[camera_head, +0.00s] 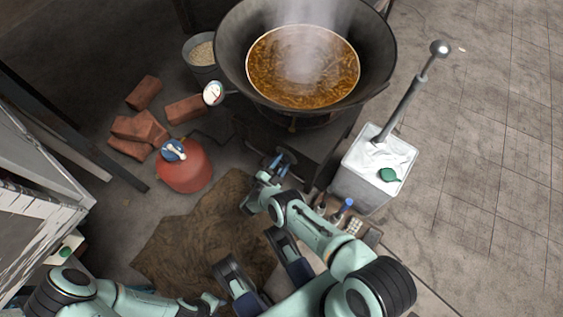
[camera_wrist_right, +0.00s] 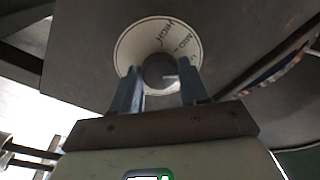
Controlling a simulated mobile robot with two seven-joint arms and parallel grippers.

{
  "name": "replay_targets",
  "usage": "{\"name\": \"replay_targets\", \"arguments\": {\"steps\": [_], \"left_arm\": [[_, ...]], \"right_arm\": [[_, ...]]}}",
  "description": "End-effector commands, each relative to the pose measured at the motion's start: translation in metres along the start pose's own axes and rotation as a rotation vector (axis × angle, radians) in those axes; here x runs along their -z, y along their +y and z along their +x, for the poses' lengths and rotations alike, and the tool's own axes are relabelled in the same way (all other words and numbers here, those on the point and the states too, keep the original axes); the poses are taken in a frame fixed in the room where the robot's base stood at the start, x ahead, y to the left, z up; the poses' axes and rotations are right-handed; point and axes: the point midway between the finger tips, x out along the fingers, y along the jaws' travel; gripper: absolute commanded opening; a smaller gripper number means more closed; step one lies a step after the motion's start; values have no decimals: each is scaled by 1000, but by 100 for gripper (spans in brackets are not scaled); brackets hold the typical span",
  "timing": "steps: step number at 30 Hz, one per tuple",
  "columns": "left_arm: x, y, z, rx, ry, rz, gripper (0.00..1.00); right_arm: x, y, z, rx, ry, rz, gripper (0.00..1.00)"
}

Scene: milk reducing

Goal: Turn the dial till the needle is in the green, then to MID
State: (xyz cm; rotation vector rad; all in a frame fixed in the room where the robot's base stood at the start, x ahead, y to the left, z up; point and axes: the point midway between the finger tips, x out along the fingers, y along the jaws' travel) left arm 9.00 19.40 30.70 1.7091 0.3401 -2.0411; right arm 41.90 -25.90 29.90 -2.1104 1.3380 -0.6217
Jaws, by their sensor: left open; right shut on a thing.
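The dial (camera_wrist_right: 160,45) has a pale ring marked HIGH and MID around a dark knob (camera_wrist_right: 160,71) in the right wrist view. My right gripper (camera_wrist_right: 160,88) is shut on the knob, one blue finger on each side. In the head view my right gripper (camera_head: 279,164) is at the stove's front, and the dial is hidden there. The gauge (camera_head: 213,93) has a small white face at the wok's left; its needle is too small to read. The wok (camera_head: 231,50) holds steaming brown liquid. My left gripper (camera_head: 212,301) is low in the head view, open and away from the dial.
A red gas bottle (camera_head: 186,170) with a blue top and several bricks (camera_head: 140,128) are left of the stove. A grey bucket (camera_head: 200,58) stands behind. A white bin (camera_head: 362,180) with a long-handled tool is right. A brown cloth (camera_head: 180,235) covers the floor in front.

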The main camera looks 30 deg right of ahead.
Motion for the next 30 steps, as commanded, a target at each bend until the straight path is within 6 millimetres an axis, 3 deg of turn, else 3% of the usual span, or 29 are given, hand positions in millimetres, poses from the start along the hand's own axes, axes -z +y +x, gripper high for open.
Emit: {"name": "replay_targets", "arguments": {"steps": [12, 13, 15, 25, 30], "left_arm": [[0, 0, 0, 0, 0, 0, 43], [0, 0, 0, 0, 0, 0, 43], [0, 0, 0, 0, 0, 0, 43], [0, 0, 0, 0, 1, 0, 43], [3, 3, -2, -6, 13, 4, 43]], "right_arm": [[-1, 0, -2, 0, -4, 4, 14], [-1, 0, -2, 0, -4, 4, 54], [-1, 0, -2, 0, -4, 4, 70], [0, 0, -4, 0, -2, 4, 70], [-1, 0, -26, 1, -5, 3, 70]]}}
